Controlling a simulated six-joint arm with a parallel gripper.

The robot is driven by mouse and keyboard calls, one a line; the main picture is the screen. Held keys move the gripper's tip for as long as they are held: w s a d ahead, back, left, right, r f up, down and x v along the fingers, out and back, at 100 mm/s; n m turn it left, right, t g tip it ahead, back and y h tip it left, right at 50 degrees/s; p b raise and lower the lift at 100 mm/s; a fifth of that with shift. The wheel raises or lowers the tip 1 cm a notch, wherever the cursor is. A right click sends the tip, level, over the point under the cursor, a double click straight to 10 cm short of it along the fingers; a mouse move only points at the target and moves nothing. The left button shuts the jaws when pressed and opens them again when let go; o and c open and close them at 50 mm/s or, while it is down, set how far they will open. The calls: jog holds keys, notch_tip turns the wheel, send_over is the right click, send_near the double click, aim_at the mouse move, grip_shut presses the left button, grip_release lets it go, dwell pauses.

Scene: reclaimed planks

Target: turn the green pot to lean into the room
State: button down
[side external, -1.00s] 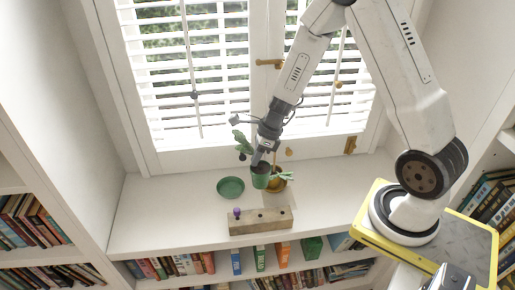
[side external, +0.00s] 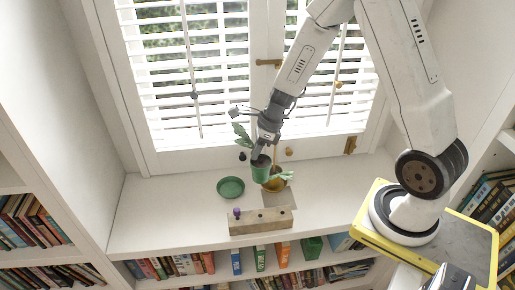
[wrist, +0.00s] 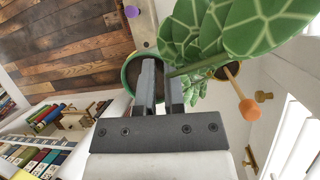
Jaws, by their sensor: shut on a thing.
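The green pot (side external: 261,173) holds dark soil and a leafy plant (side external: 242,135) that leans left toward the window in the side view. My gripper (side external: 257,156) is shut on the pot's rim and holds it above the sill, apart from the green saucer (side external: 230,187) at its left. In the wrist view my gripper (wrist: 160,80) covers part of the green pot (wrist: 126,72), and large patterned leaves (wrist: 235,28) fill the upper right. The pot's underside is hidden, so its exact height is unclear.
An ochre pot (side external: 275,186) with a small plant stands close at the right, partly behind the green pot. A wooden block (side external: 261,221) with a purple knob (side external: 237,211) lies in front. Window blinds (side external: 195,75) are behind. The sill's left side is clear.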

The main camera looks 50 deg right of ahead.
jog(key=shift+w, duration=0.1)
jog(key=w+f+n+g, duration=0.1)
jog(key=w+f+n, duration=0.3)
jog(key=w+f, duration=0.8)
jog(key=shift+w+d+f+g+y, duration=0.15)
jog(key=shift+w+d+g+y, duration=0.15)
jog(key=shift+w, duration=0.65)
jog(key=shift+f, duration=0.25)
jog(key=shift+f, duration=1.25)
jog(key=c, duration=0.7)
grip_release()
